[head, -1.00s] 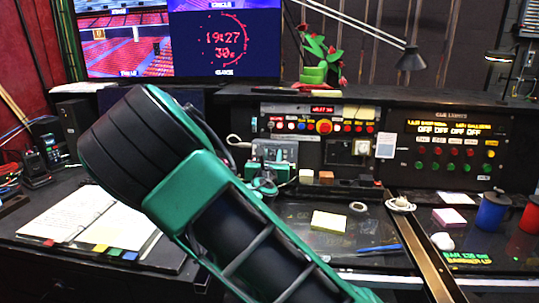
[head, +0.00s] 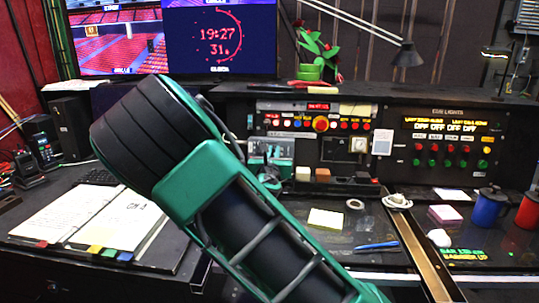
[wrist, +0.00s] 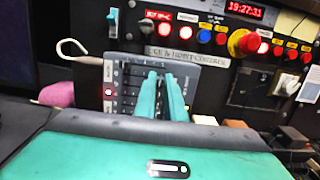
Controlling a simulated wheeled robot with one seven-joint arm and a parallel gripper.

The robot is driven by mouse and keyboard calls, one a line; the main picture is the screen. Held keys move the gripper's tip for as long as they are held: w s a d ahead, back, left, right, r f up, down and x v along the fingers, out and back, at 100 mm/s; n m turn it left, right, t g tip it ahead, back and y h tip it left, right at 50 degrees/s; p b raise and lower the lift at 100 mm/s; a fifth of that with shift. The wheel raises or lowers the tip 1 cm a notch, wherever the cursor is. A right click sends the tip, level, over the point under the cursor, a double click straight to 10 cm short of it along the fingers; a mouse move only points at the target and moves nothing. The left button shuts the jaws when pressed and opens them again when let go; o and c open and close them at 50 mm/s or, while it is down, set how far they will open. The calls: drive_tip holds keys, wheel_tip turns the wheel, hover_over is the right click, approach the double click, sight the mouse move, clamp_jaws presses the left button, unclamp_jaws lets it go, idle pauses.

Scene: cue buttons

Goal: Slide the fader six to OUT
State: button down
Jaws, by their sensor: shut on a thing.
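The grey fader panel (wrist: 125,80) stands upright on the desk console, with slots and small lit buttons on its left side. It also shows in the head view (head: 283,151), partly behind my arm. My gripper (wrist: 163,77) has its two teal fingers at the panel's face, close together below the sign above it. I take the thing between the fingertips to be the knob of fader six; the fingers hide it, and its position on the slot cannot be read.
A red mushroom button (wrist: 243,43) and a row of coloured buttons sit right of and above the panel. A white hooked cable (wrist: 72,47) is at its left. Small blocks lie on the desk to the right. An open binder (head: 75,215) lies at the left.

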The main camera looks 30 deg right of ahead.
drive_tip(key=shift+s+d, duration=0.15)
drive_tip(key=shift+d, duration=0.05)
drive_tip(key=c, duration=1.8)
unclamp_jaws()
drive_tip(key=shift+s, duration=0.1)
drive_tip(key=v, duration=1)
drive_tip(key=shift+s+a, duration=0.25)
drive_tip(key=shift+s, duration=0.05)
drive_tip(key=shift+f, duration=0.1)
